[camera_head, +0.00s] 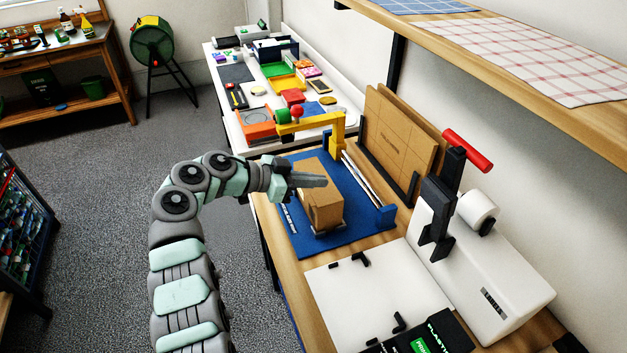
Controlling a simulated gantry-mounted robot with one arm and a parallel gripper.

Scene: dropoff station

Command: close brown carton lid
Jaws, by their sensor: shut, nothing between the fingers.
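The brown carton (322,212) sits on the blue mat (297,238) on the wooden bench. A narrow pale edge shows beneath its near end. My gripper (322,181) is shut and empty. It reaches in from the left over the carton's top, and its fingers point right. The gripper hides part of the carton's top, so I cannot tell whether the lid lies flat or stands a little raised. I cannot tell whether the fingers touch the cardboard.
A yellow arm (322,121) stands behind the carton. A white machine (490,270) with a red handle (467,150) stands front right. A white board (350,290) lies in front.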

